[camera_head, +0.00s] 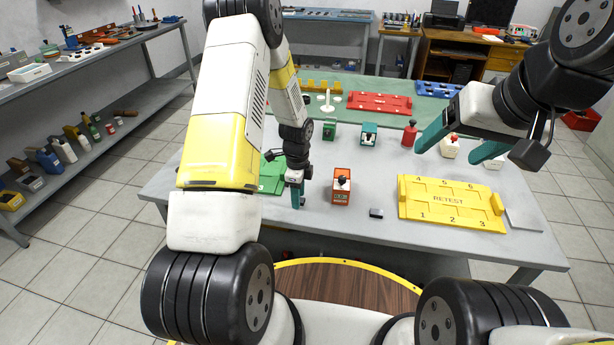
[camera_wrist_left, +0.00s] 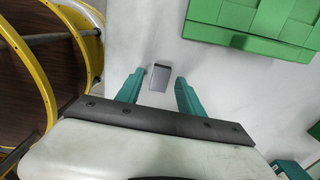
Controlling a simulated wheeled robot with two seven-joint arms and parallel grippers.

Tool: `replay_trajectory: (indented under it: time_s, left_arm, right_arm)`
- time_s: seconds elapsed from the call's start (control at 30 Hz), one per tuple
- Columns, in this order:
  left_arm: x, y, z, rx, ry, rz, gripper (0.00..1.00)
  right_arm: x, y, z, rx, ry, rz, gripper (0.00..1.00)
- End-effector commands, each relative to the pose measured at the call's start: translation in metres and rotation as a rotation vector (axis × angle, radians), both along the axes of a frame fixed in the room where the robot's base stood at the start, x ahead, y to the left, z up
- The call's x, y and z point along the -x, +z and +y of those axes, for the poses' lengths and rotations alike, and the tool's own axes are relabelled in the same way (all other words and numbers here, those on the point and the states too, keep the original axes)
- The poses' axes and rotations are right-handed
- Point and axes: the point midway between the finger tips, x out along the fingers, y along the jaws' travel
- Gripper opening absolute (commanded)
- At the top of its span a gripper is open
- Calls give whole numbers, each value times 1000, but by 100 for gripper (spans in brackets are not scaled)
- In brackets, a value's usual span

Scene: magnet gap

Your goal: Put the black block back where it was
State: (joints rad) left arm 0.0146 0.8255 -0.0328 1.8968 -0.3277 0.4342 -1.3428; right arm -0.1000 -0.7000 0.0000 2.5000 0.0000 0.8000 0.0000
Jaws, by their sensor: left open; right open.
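A small black block (camera_head: 376,213) lies on the grey table, between the orange fixture and the yellow RETEST tray. My left gripper (camera_head: 297,196) points down over the table, left of the orange fixture and apart from this block. In the left wrist view, a small dark grey block (camera_wrist_left: 160,77) lies on the table between the open teal fingertips, with space on both sides. I cannot tell whether it is the same block; the head view does not show it clearly. My right gripper (camera_head: 460,138) is open and empty above the table's right side.
An orange fixture (camera_head: 341,186) stands right of my left gripper. A yellow RETEST tray (camera_head: 450,203) lies at the right, beside a grey plate (camera_head: 523,221). A green tray (camera_head: 271,175) is behind my left gripper.

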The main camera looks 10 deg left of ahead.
Motion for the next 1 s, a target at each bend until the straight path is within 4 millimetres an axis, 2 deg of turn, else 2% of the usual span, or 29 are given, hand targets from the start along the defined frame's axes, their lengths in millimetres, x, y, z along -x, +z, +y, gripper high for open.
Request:
replay_trajectory:
  time_s: [0.13, 0.27, 0.6, 0.87, 0.97, 1.0]
  left_arm:
    - [0, 4, 0, 0, 0, -1, 45]
    - [-1, 22, 0, 0, 1, -4, 45]
    - [-1, 94, 1, 0, 1, -4, 45]
    - [0, 124, 0, 0, 5, -4, 45]
    - [3, 143, 0, 3, 56, -25, 45]
    - [6, 157, 0, 6, 96, -40, 45]
  right_arm:
    - [0, 0, 0, 0, 0, 0, 76]
    - [0, 0, 0, 0, 0, 0, 76]
    - [0, 0, 0, 0, 0, 0, 76]
    - [0, 0, 0, 0, 0, 0, 76]
    - [0, 0, 0, 0, 0, 0, 76]
    - [0, 0, 0, 0, 0, 0, 76]
